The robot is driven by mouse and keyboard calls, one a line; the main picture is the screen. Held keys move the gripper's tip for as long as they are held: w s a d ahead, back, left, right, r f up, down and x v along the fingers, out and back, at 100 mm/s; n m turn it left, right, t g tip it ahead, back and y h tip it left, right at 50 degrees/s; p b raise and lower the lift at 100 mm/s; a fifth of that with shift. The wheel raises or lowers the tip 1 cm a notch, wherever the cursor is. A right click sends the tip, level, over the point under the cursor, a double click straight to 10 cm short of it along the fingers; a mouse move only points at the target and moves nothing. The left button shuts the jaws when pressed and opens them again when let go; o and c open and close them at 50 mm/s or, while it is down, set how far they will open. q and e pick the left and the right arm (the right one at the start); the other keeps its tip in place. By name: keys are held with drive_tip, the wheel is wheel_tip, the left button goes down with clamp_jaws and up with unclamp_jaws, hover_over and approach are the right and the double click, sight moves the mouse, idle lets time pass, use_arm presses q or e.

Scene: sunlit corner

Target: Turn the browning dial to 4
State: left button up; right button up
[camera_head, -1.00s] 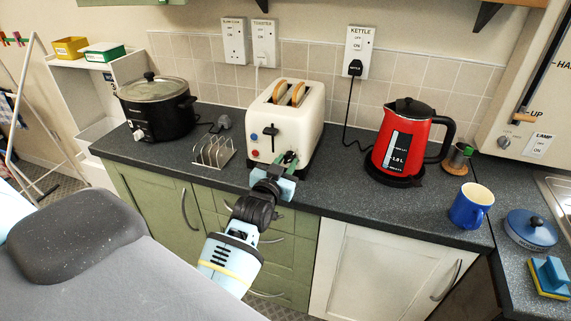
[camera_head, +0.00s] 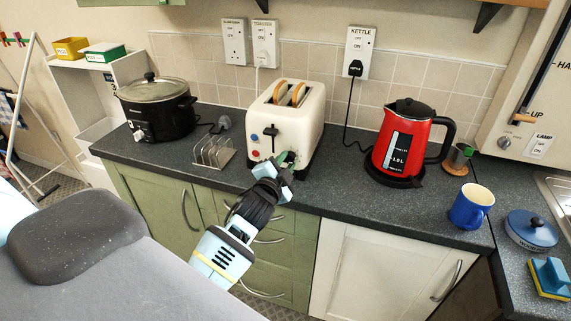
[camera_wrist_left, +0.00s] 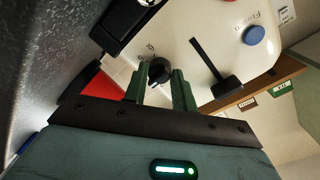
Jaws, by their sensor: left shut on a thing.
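The cream toaster (camera_head: 308,124) stands on the dark counter with two slices of toast in its top slots. Its front has a blue button (camera_head: 254,137), a red button (camera_head: 255,154) and a black lever (camera_head: 274,131). The black browning dial (camera_wrist_left: 159,71) shows in the left wrist view, low on the toaster front. My left gripper (camera_head: 286,159) is shut on the dial, with one green finger on each side of it. In the head view the gripper hides the dial. The setting it points to cannot be read. My right gripper is not in view.
A wire toast rack (camera_head: 213,153) stands close left of the toaster, with a black slow cooker (camera_head: 158,112) beyond it. A red kettle (camera_head: 408,150) and a blue mug (camera_head: 469,208) are to the right. The counter between toaster and kettle is clear.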

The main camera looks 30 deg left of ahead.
use_arm(q)
drive_tip(key=m, duration=0.5)
drive_tip(key=shift+m+y, duration=0.3)
idle(0.5)
drive_tip(key=o, duration=1)
drive_tip(key=shift+s, duration=0.1)
drive_tip(key=shift+v, duration=3.85)
drive_tip(key=shift+r, duration=0.2)
